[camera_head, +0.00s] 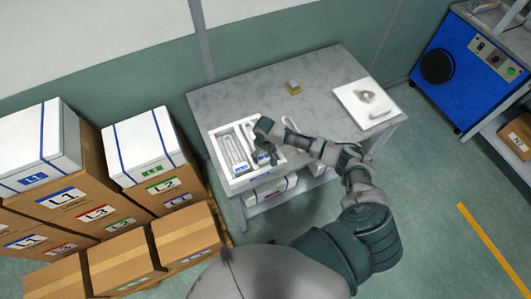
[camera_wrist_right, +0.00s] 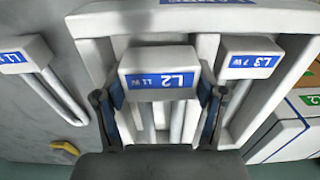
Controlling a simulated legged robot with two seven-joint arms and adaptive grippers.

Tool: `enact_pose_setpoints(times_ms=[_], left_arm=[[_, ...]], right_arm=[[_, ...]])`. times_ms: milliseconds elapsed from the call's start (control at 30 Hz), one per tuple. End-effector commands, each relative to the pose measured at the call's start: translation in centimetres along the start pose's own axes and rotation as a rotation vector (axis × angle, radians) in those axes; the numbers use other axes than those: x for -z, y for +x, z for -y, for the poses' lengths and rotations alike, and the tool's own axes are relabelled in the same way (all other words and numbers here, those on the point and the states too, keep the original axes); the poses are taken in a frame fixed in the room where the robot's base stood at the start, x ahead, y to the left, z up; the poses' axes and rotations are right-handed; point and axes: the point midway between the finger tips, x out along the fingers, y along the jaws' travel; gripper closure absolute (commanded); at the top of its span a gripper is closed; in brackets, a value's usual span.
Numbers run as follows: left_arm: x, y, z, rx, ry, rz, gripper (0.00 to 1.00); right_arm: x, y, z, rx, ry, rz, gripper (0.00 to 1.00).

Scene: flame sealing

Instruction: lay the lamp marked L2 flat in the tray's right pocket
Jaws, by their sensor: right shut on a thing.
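The white tray (camera_head: 224,174) sits at the left end of the grey table; its rim also shows in the wrist view (camera_wrist_right: 95,22). My right gripper (camera_head: 262,146) is over the tray's right pocket. In the wrist view its fingers (camera_wrist_right: 160,105) are shut on the lamp marked L2 (camera_wrist_right: 160,82), one on each side of its white base. The lamp's tubes run back between the fingers, partly hidden by the gripper. L2 is at or just above the right pocket; I cannot tell if it touches the floor. The L3 lamp (camera_wrist_right: 249,62) lies in the left pocket. My left gripper is not in view.
The L1 lamp (camera_wrist_right: 20,55) lies on the table beside the tray. A white board (camera_head: 352,98) is at the table's right end. Stacked cartons (camera_head: 110,205) stand left of the table.

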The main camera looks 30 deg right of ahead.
Motion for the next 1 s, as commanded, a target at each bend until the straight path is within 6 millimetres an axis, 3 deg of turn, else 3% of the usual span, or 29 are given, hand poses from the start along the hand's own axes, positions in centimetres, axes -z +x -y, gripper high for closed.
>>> enact_pose_setpoints(times_ms=[233,433,467,567,700,733,800,1000], left_arm=[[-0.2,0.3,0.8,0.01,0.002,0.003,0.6],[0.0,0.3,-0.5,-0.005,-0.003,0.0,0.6],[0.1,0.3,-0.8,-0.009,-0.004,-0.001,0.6],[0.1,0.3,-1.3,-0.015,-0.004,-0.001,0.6],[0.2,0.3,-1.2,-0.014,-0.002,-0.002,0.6],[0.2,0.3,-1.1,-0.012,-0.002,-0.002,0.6],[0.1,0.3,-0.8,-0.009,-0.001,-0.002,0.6],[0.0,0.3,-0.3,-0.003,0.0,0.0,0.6]], right_arm=[[-0.1,1.6,-0.9,0.002,0.003,0.005,0.7],[-0.3,1.9,-1.1,-0.006,0.003,0.011,0.7],[-0.4,1.9,-1.1,-0.007,0.003,0.012,0.22],[-0.4,1.9,-0.8,-0.008,0.002,0.013,0.0],[-0.3,1.8,-0.6,-0.006,0.001,0.011,0.0],[-0.3,1.8,-0.6,-0.005,0.001,0.011,0.03],[-0.3,1.7,-0.5,-0.004,0.001,0.01,0.17],[-0.2,1.6,-0.3,0.0,0.0,0.008,0.17]])
